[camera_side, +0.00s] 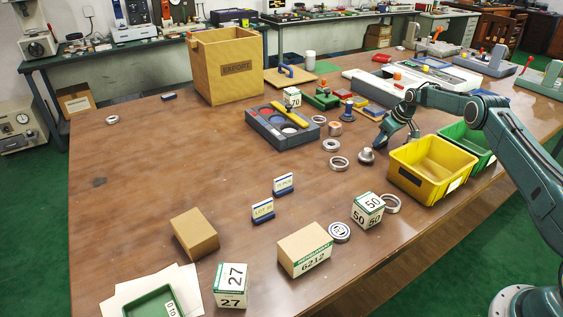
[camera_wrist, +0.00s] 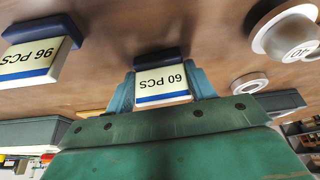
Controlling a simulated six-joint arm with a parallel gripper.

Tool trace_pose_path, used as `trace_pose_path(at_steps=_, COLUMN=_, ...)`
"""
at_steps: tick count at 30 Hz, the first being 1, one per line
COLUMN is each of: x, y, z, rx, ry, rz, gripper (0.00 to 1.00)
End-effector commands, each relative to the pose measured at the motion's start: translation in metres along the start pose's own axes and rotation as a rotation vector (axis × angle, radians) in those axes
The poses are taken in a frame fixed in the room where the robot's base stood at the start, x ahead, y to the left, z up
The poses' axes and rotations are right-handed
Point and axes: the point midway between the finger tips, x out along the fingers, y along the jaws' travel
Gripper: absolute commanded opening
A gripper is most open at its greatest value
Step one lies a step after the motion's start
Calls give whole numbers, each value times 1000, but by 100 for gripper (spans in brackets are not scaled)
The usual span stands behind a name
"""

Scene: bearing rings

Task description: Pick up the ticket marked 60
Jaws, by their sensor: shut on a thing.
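The ticket marked 60 PCS (camera_wrist: 162,82) is a cream card with a blue stripe and a dark blue base. In the wrist view it appears upside down between the two fingers of my gripper (camera_wrist: 163,88), which is shut on it. In the side view my gripper (camera_side: 392,139) is near the yellow bin, and I cannot make out the ticket there. Whether its base touches the table is not clear.
A grey metal part marked 40 (camera_wrist: 290,38) is at the upper right of the wrist view. In the side view, a yellow bin (camera_side: 408,180) and green bin (camera_side: 484,157) stand right of my gripper. Metal rings (camera_side: 339,163) lie nearby. Open table lies left of centre.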

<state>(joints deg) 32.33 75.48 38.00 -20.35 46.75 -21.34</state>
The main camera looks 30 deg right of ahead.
Motion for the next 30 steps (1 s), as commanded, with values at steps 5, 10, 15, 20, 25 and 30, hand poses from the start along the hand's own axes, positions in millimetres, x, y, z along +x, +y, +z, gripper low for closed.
trace_pose_path(at_steps=5, x=-1, y=0, z=-1, rx=0, ry=1, rz=1, gripper=30)
trace_pose_path(at_steps=10, x=-8, y=0, z=-4, rx=-1, ry=2, rz=1, gripper=30)
trace_pose_path(at_steps=15, x=-25, y=0, z=-11, rx=-2, ry=3, rz=2, gripper=30)
trace_pose_path(at_steps=20, x=-47, y=1, z=-20, rx=-1, ry=3, rz=2, gripper=30)
trace_pose_path(at_steps=25, x=-70, y=1, z=-30, rx=-1, ry=3, rz=1, gripper=30)
trace_pose_path(at_steps=30, x=-86, y=1, z=-37, rx=0, ry=3, rz=0, gripper=30)
